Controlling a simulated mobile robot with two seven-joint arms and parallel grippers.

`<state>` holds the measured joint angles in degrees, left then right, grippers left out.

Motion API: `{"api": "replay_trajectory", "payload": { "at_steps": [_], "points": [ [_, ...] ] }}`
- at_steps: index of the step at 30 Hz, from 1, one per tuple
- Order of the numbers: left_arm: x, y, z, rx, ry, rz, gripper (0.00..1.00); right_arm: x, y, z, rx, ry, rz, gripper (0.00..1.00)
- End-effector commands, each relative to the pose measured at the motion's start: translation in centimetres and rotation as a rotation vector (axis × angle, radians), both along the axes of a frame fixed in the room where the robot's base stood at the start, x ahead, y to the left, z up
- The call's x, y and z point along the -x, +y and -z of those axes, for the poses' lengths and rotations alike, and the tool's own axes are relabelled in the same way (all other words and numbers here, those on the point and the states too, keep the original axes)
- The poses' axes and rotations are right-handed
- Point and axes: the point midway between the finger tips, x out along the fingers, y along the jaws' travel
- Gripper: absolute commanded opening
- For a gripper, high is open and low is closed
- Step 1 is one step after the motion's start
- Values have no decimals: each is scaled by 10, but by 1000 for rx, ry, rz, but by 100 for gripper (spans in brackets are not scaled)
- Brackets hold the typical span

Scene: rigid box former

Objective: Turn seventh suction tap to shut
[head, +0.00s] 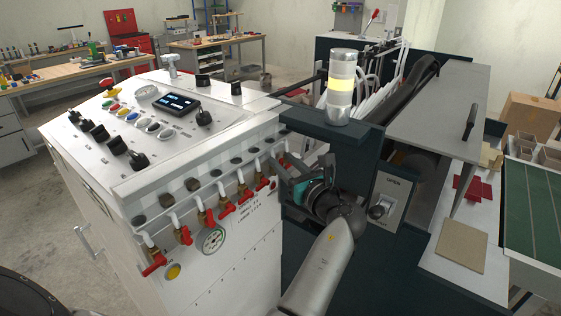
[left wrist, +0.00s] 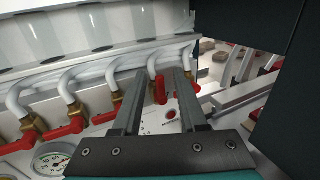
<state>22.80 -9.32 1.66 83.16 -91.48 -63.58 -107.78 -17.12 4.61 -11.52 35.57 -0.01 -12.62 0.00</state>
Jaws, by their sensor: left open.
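A row of suction taps with red handles and brass bodies runs along the white machine's side. The near tap (head: 154,265) is at the row's left end. My left gripper (head: 284,172) is open at the row's far right end, its fingers pointing at the panel. In the left wrist view, a red tap handle (left wrist: 160,90) hangs down between the two fingers, with no clear contact. A further red handle (left wrist: 196,88) shows just right of the right finger and is partly hidden by it. Handles further left (left wrist: 70,128) lie nearly level. I cannot tell which is the seventh.
Bent white hoses (left wrist: 82,75) run into the taps. A gauge (head: 212,239) sits below the row. A control panel (head: 165,104) tops the white machine.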

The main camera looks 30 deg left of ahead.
Motion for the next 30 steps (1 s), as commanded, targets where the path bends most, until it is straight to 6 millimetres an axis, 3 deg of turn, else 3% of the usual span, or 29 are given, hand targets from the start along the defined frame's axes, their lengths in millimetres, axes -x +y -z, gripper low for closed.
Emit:
{"api": "replay_trajectory", "payload": {
  "at_steps": [5,16,30],
  "points": [
    [0,0,0,0,-1,0,42,0,0,0,0,1,1,50],
    [0,0,0,0,-1,0,1,1,-1,0,1,2,1,50],
    [0,0,0,0,-3,1,0,2,-1,0,1,2,2,50]
  ]
}}
